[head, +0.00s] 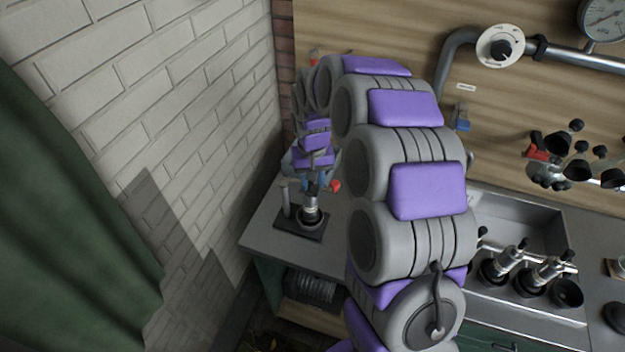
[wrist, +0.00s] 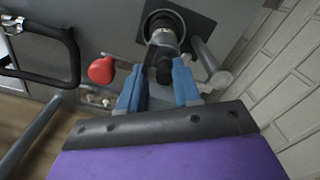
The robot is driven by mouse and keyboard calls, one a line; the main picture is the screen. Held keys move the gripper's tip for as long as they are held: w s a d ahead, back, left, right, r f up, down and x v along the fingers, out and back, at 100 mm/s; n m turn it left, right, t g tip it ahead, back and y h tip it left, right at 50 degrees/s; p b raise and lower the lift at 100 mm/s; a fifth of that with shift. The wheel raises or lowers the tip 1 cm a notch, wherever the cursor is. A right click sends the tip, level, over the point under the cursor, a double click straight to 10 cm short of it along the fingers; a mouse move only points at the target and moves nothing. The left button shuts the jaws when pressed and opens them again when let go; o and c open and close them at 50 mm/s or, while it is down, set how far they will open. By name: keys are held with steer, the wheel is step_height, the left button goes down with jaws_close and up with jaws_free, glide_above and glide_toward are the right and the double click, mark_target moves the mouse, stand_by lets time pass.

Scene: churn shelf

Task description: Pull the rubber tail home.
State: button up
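A metal shell (head: 310,203) stands in a round black holder on a dark square plate (head: 290,224), on the left end of the bench. In the wrist view the shell (wrist: 163,38) has a short black rubber tail (wrist: 164,72) at its near end. My gripper (wrist: 158,84) has its two blue fingers on either side of the tail, with a gap visible beside it. Whether either finger touches the tail I cannot tell. In the head view my gripper (head: 323,182) is just above the shell, partly hidden by my arm.
A grey post (wrist: 208,60) rises beside the shell on the same plate. A red knob (wrist: 102,70) is close to my gripper. The brick wall (head: 180,110) stands near on the left. A sink (head: 520,225) and several metal cups (head: 503,262) are at the right.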

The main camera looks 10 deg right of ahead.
steer(key=shift+a, duration=0.75)
jaws_close()
steer(key=shift+d, duration=0.4)
steer(key=shift+r, duration=0.15)
steer(key=shift+a+r, duration=0.2)
steer(key=shift+r, duration=0.05)
steer(key=shift+r+p, duration=0.4)
steer(key=shift+o, duration=1.6)
jaws_free()
steer(key=shift+d+f, duration=0.1)
